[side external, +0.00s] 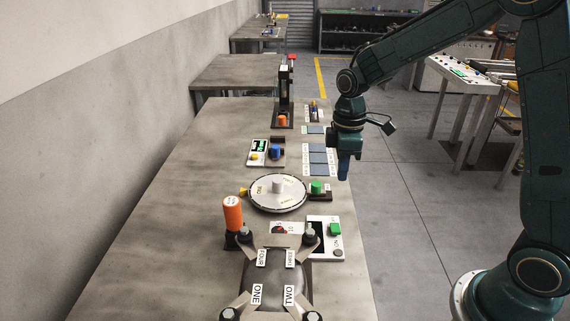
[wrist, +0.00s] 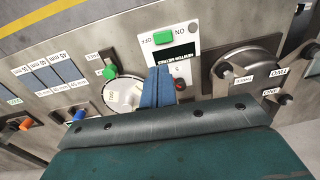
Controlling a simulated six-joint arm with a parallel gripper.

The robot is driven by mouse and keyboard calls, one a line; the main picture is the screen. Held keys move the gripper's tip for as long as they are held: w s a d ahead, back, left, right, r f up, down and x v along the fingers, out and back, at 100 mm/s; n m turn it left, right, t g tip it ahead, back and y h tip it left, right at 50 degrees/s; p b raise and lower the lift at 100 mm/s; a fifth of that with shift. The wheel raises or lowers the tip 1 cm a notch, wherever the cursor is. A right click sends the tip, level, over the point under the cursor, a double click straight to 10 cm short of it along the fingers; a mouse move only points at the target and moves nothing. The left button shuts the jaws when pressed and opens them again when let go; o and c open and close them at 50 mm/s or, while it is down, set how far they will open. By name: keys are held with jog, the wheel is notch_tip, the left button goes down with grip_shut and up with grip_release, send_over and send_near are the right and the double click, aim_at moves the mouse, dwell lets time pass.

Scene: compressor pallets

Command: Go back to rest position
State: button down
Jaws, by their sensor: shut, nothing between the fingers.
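My gripper (side external: 343,168) hangs from my dark green arm, pointing down, at the right edge of the table. It is shut and empty. In the wrist view its blue fingers (wrist: 158,88) are together. They overlap the round white dial plate (wrist: 122,93) in that picture, but I see no contact in the side view. The dial plate also shows in the side view (side external: 262,204), left of and nearer than the gripper.
The table (side external: 170,215) holds a green button (side external: 316,187), a blue knob (side external: 276,151), an orange cylinder (side external: 232,213), a compressor with labelled clamps (side external: 276,281) and a panel with a green switch (side external: 335,229). A tall dark stand (side external: 285,90) is at the back.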

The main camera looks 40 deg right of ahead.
jog(key=s+a+r+m+t, duration=0.1)
jog(key=s+r+m+t, duration=0.2)
jog(key=s+r, duration=0.4)
jog(key=s+a+r+m+t, duration=0.1)
jog(key=s+r+m, duration=0.4)
jog(key=s, duration=0.9)
jog(key=shift+s+a+r+m+t, duration=0.3)
jog(key=shift+r+m+t, duration=0.1)
jog(key=shift+r+t, duration=0.55)
jog(key=c, duration=2.1)
grip_release()
jog(key=o, duration=0.8)
jog(key=shift+w, duration=0.1)
jog(key=shift+c, duration=0.2)
jog(key=shift+o, duration=0.7)
jog(key=shift+w+g, duration=0.25)
jog(key=shift+w, duration=0.25)
jog(key=w+d+f+m+g, duration=0.1)
jog(key=w+f+m, duration=0.3)
jog(key=w+f, duration=0.4)
jog(key=w+d+f+m+g, duration=0.1)
jog(key=w+f+m+g, duration=0.3)
jog(key=w+f, duration=0.4)
jog(key=w+m, duration=0.1)
jog(key=w, duration=0.3)
